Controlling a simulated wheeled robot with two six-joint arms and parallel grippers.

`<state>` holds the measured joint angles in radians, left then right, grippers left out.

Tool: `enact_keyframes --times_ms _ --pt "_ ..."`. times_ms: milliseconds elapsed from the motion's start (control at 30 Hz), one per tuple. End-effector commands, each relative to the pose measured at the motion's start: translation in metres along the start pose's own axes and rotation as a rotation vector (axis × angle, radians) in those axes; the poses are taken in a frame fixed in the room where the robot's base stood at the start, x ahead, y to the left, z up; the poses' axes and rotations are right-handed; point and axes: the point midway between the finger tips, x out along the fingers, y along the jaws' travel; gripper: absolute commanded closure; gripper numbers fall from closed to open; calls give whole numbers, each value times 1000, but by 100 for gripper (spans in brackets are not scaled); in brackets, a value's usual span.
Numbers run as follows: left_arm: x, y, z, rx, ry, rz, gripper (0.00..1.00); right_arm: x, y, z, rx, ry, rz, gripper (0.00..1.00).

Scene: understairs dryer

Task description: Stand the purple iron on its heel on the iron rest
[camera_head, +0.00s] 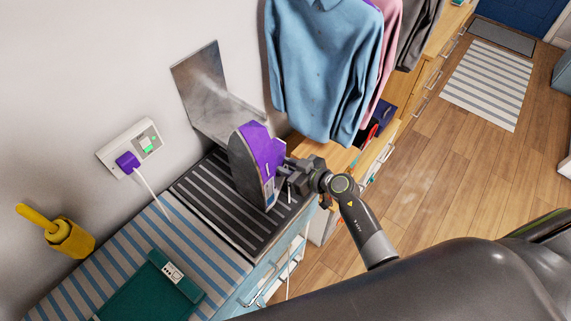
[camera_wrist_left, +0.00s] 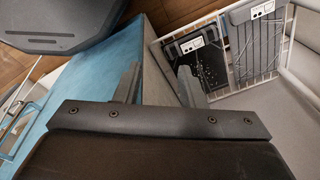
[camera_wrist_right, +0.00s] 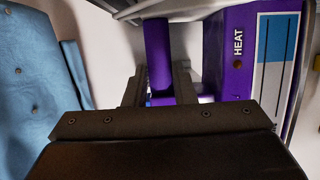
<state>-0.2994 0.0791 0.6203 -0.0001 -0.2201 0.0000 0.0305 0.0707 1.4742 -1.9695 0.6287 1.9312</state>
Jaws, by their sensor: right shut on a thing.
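The purple iron (camera_head: 264,150) is at the middle of the head view, roughly upright, its grey soleplate facing left. My right gripper (camera_head: 286,168) is shut on its purple handle (camera_wrist_right: 158,58), coming from the right. The iron appears over the dark ribbed mat (camera_head: 205,200); I cannot tell whether its lower end touches. A bent metal plate (camera_head: 200,85) stands by the wall behind it. I cannot tell which of these two is the iron rest. My left gripper (camera_wrist_left: 158,88) is open and empty in the left wrist view, outside the head view.
A teal folded item (camera_head: 150,290) lies on the blue-striped cover (camera_head: 115,255). A white cord runs from the purple plug (camera_head: 127,161) at the wall. A yellow object (camera_head: 65,237) is at the left. Shirts (camera_head: 322,75) hang behind.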

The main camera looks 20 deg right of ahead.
Motion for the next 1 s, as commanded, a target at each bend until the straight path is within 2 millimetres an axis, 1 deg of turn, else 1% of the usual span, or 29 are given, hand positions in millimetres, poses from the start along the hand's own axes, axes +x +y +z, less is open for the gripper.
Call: enact_keyframes --times_ms 33,167,200,300,400,567,600,667,767,867,1000 --pt "0 0 0 0 0 0 64 1 0 -3 4 9 0 100" --pt "1 0 0 0 0 -1 64 2 0 0 4 9 0 100" --pt "1 0 0 0 0 -1 64 3 0 1 3 9 0 75" --pt "1 0 0 0 0 -1 64 2 0 1 2 8 0 62" --pt "1 -1 0 0 0 -1 64 2 0 2 2 5 0 51" --pt "1 -1 0 0 0 -1 64 2 0 3 1 3 0 51" --pt "1 -1 0 0 0 -1 64 1 0 8 -2 -6 0 51" --pt "1 -1 0 0 0 -1 64 0 0 8 -1 -6 0 51" --pt "0 -1 0 0 0 -1 64 -5 0 7 -1 -4 1 51" --pt "-2 -1 0 0 0 -1 64 -18 0 6 -1 -4 1 51" --pt "-4 -1 0 0 0 -1 64 -48 0 6 -2 -3 2 51"
